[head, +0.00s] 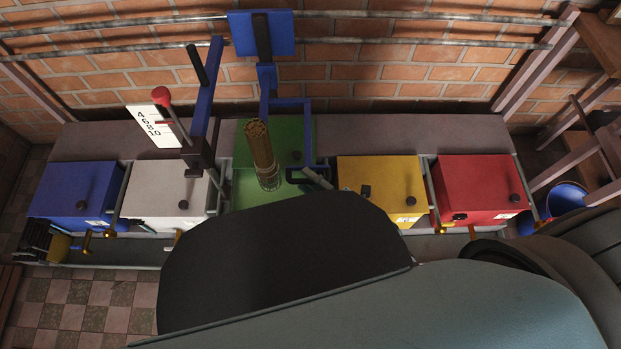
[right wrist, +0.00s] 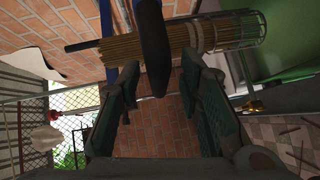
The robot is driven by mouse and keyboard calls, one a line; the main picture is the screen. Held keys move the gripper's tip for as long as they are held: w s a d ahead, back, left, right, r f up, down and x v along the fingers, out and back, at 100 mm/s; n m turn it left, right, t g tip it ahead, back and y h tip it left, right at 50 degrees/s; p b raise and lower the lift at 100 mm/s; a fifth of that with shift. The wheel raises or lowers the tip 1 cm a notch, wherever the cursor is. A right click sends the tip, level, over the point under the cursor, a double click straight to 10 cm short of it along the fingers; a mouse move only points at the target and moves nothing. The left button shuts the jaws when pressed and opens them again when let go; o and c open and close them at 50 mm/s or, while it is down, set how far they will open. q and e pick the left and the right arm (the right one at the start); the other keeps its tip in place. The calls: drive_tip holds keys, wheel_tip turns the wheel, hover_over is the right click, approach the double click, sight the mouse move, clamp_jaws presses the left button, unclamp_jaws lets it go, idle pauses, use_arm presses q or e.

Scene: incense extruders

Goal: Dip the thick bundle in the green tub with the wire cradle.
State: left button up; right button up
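The thick bundle (head: 260,145) of brown sticks stands nearly upright in the wire cradle (head: 268,178), over the green tub (head: 295,135). In the right wrist view the bundle (right wrist: 135,43) and the cradle (right wrist: 236,30) lie across the top, with the green tub (right wrist: 290,62) beside the cradle's end. I cannot tell whether the bundle's lower end is inside the tub. My right gripper (right wrist: 162,72) is open, its fingers apart on either side of the rounded end of a dark handle (right wrist: 152,45); contact is not clear. In the head view my arm hides this gripper. My left gripper is not in view.
Blue (head: 75,190), white (head: 165,192), yellow (head: 380,182) and red (head: 477,182) tubs stand in the same row. Blue posts (head: 203,95) and a red-knobbed lever (head: 161,96) rise behind. A brick wall is at the back; a blue bucket (head: 567,197) stands at right.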

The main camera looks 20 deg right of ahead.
drive_tip(key=v, duration=1.1)
drive_tip(key=shift+s+d, duration=0.15)
drive_tip(key=shift+s, duration=0.1)
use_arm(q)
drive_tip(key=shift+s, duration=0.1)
use_arm(e)
drive_tip(key=s+d+f+m+g+h, duration=0.35)
drive_tip(key=d+f+m, duration=0.3)
drive_tip(key=f, duration=0.25)
drive_tip(key=s+d+f+m+g+h, duration=0.2)
drive_tip(key=s+d+f+m+h, duration=0.3)
drive_tip(key=f+m, duration=0.35)
drive_tip(key=s+d+f+m+g+h, duration=0.1)
drive_tip(key=s+f+m+g, duration=0.3)
drive_tip(key=s, duration=0.4)
drive_tip(key=s+d+f+m+g, duration=0.1)
drive_tip(key=s+f+m+g, duration=0.2)
drive_tip(key=s+f, duration=0.45)
use_arm(q)
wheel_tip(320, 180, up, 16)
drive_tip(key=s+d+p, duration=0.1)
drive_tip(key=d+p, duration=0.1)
drive_tip(key=p, duration=1.4)
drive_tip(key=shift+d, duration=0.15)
use_arm(e)
drive_tip(key=a+r, duration=0.3)
drive_tip(key=r, duration=1.3)
drive_tip(key=shift+r, duration=0.2)
